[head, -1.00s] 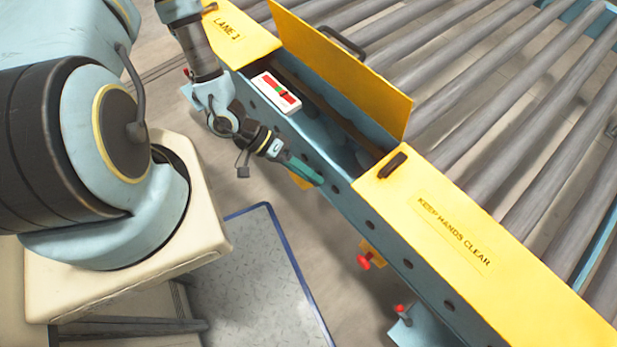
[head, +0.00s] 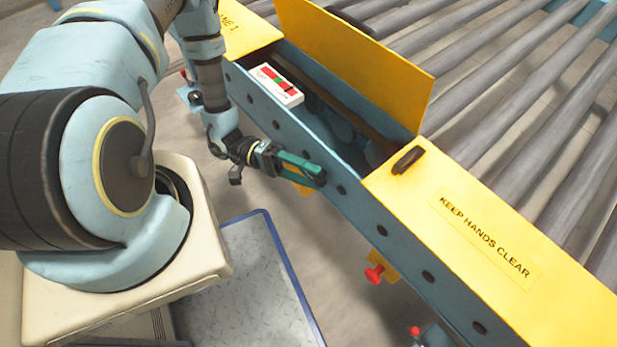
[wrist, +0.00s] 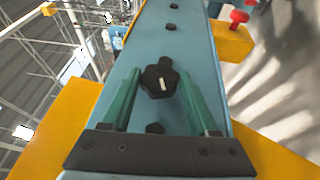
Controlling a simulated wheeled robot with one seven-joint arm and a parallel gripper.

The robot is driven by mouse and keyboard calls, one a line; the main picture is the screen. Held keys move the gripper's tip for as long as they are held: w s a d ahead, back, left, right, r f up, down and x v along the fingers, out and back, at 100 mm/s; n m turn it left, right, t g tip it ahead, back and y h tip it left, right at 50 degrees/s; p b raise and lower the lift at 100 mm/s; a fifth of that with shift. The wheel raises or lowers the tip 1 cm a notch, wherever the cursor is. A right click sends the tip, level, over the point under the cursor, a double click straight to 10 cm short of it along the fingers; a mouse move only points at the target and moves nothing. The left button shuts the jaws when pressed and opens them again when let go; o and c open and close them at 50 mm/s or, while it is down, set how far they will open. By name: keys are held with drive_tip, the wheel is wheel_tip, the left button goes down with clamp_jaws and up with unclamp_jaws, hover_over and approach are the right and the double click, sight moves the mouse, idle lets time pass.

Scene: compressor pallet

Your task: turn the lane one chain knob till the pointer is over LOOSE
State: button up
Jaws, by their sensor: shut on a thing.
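The black lobed knob (wrist: 158,77) with a short white mark sits on the blue side rail in the wrist view. The green fingers of my gripper (wrist: 160,88) stand on either side of it, shut on it. In the head view my gripper (head: 318,178) meets the rail's outer face below the open bay, and hides most of the knob.
A yellow lid (head: 355,70) stands open behind the bay. A yellow cover (head: 485,235) reads KEEP HANDS CLEAR. A red knob (head: 374,273) juts from the rail lower right. Grey rollers (head: 520,110) lie beyond.

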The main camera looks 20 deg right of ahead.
drive_tip(key=shift+d+f+h+b, duration=0.1)
drive_tip(key=shift+f+h+b, duration=0.05)
drive_tip(key=shift+h+b, duration=0.2)
idle(0.3)
drive_tip(key=o, duration=1.4)
drive_tip(key=shift+c, duration=0.2)
drive_tip(key=v, duration=1.1)
drive_tip(key=shift+d+f, duration=0.1)
